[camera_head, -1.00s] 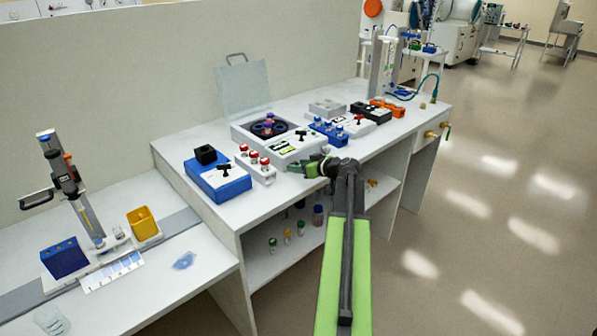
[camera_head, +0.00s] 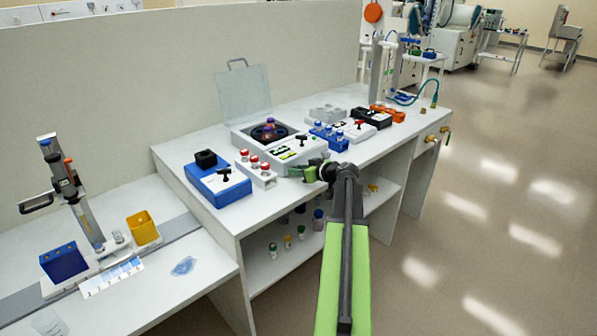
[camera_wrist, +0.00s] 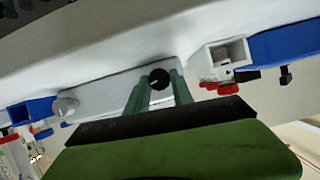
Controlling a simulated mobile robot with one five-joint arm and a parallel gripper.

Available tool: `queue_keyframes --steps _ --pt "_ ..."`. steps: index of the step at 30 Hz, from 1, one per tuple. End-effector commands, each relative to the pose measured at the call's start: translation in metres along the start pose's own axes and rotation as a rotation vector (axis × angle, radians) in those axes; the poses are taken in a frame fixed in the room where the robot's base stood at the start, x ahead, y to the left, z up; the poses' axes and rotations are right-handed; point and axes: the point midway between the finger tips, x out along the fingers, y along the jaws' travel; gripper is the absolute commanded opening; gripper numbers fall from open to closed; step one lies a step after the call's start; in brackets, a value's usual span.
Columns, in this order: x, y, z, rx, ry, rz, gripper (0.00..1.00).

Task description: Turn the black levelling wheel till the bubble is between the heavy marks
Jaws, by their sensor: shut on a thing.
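The black levelling wheel (camera_wrist: 159,79) shows in the wrist view as a small round black knob with a pale tick, on the front of a white unit. My gripper (camera_wrist: 161,88) has its two green fingers on either side of the wheel and is shut on it. In the head view my gripper (camera_head: 300,172) is at the front of the white instrument (camera_head: 300,152) with the open clear lid, and the wheel is hidden there. Small green patches show on the instrument's top panel, but the bubble and its heavy marks are too small to make out.
A rack with red-capped vials (camera_head: 258,168) and a blue box (camera_head: 217,183) stand left of my gripper. A blue vial rack (camera_head: 328,137) stands behind to the right. The bench's front edge lies close below the gripper. Open floor (camera_head: 470,200) lies to the right.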

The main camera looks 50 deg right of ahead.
Motion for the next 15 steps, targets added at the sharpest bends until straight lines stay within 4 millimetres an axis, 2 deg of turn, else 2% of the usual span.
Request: queue_keyframes --steps 8,15 --pt "-0.0003 0.0030 0.0014 0.090 0.000 -0.037 0.00" --pt "0.0004 0.0052 0.0027 0.256 0.000 -0.105 0.00"
